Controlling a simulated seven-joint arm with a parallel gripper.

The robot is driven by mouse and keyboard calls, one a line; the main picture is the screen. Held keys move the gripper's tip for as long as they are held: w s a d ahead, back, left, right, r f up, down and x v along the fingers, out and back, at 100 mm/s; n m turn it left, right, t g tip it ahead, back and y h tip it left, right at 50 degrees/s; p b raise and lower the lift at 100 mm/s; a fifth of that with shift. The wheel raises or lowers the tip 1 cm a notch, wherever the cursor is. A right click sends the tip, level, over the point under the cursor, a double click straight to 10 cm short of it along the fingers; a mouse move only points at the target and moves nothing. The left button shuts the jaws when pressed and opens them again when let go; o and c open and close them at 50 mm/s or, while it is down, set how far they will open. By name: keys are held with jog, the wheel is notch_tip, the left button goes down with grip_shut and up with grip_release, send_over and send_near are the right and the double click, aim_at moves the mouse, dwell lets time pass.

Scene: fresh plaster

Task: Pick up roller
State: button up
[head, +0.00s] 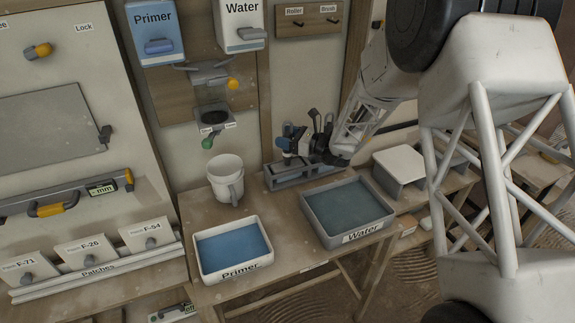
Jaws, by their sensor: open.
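Several dark and blue-grey tools stand crowded in a grey rack (295,178) at the back of the workbench in the head view. A blue-topped tool (284,145) is at the left of this group. I cannot tell for sure which of them is the roller. My arm reaches down from the upper right, and my gripper (318,148) is at the right part of the rack, among the tools. It is open. Its fingertips are small and dark against the tools, so contact with any tool cannot be made out.
A tray of blue primer (265,264) and a water tray (379,227) stand in front of the rack. A white bucket (222,178) is to the left, a grey stand (398,160) to the right. A board labelled Roller and Brush (310,24) hangs above, its pegs apparently empty.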

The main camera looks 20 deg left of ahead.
jog(key=shift+a, duration=0.7)
jog(key=shift+c, duration=0.3)
jog(key=c, duration=1)
